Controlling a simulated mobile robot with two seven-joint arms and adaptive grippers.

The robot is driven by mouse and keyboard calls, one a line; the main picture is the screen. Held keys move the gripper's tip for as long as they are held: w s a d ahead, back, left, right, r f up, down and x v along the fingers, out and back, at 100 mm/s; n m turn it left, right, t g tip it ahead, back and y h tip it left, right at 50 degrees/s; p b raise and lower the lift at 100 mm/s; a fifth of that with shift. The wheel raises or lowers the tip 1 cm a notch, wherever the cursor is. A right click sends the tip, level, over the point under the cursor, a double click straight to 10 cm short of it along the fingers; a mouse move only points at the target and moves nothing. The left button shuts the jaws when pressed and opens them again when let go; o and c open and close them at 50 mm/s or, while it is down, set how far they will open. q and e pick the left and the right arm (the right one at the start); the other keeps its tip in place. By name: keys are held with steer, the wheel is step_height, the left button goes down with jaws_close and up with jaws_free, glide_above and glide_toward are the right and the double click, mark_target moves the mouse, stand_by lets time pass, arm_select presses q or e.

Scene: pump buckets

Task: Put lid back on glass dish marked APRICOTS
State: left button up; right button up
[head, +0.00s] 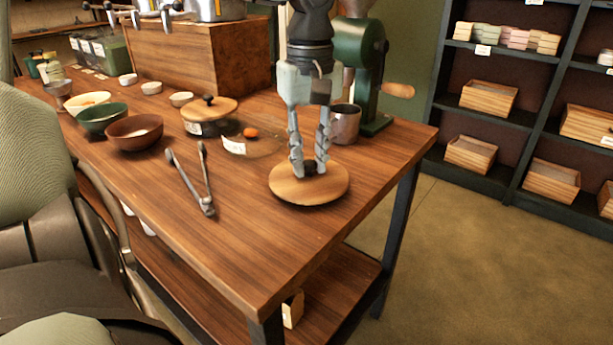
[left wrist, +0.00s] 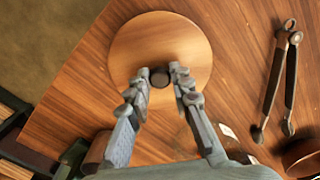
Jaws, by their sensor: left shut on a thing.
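A round wooden lid (head: 285,188) with a dark knob is at the near right part of the table; it also shows in the left wrist view (left wrist: 135,45). My left gripper (head: 309,170) points down and is shut on the lid's knob (left wrist: 159,77). I cannot tell if the lid touches the table. An open glass dish (head: 268,146) with an orange item inside and a white label stands behind and left of the lid. A second dish (head: 207,128) keeps its wooden lid (head: 209,108) on. The label writing is too small to read. My right gripper is not in view.
Black-handled tongs (head: 190,185) lie left of the lid. A brown bowl (head: 134,135) and a green bowl (head: 103,118) stand further left. A grey mug (head: 345,124) and a green grinder (head: 361,65) stand behind the gripper. The table's front right is bare.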

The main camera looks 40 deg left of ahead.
arm_select(q)
steer(key=shift+r+p, duration=1.05)
steer(key=shift+r, duration=0.6)
